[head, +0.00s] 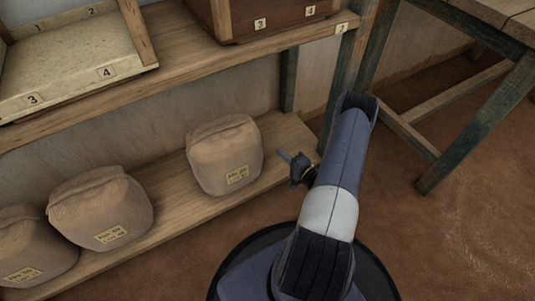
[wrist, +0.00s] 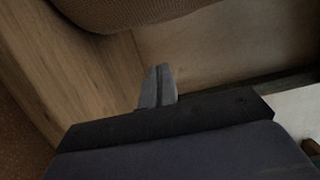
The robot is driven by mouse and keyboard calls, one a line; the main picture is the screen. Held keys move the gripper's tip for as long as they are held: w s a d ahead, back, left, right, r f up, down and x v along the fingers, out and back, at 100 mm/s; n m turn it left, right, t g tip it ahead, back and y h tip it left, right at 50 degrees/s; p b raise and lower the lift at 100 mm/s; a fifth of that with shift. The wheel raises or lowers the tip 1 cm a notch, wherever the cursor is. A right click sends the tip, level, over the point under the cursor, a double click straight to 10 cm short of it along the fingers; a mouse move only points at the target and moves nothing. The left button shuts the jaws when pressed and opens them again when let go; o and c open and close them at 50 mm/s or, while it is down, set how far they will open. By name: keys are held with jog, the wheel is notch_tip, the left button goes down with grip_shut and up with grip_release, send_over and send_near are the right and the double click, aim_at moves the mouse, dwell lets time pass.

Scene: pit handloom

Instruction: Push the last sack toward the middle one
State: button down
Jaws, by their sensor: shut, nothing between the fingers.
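Three tan cloth sacks with yellow labels sit on the low wooden shelf in the head view. The right sack (head: 222,158) stands apart, with bare board between it and the middle sack (head: 100,207). The left sack (head: 32,245) is close beside the middle one and is cut by the picture edge. My gripper (head: 284,156) is just right of the right sack, low over the shelf end, with a small gap showing. In the wrist view the shut, empty fingers (wrist: 157,86) point toward the brown woven side of a sack (wrist: 140,12) at the top.
The low shelf board (head: 172,208) is bare between the right and middle sacks. An upper shelf (head: 190,50) overhangs, holding a pale tray (head: 75,60) and a brown box (head: 270,25). A shelf post (head: 345,75) and a table leg (head: 478,125) stand at right.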

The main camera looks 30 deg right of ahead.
jog(key=x, duration=0.4)
jog(key=shift+w+d+f+b, duration=0.1)
jog(key=shift+w+d+b, duration=0.1)
jog(key=shift+d+b, duration=0.15)
jog(key=a, duration=0.2)
jog(key=shift+s+a+b, duration=0.15)
jog(key=shift+a+b, duration=0.15)
jog(key=shift+b, duration=0.1)
jog(key=shift+a, duration=0.7)
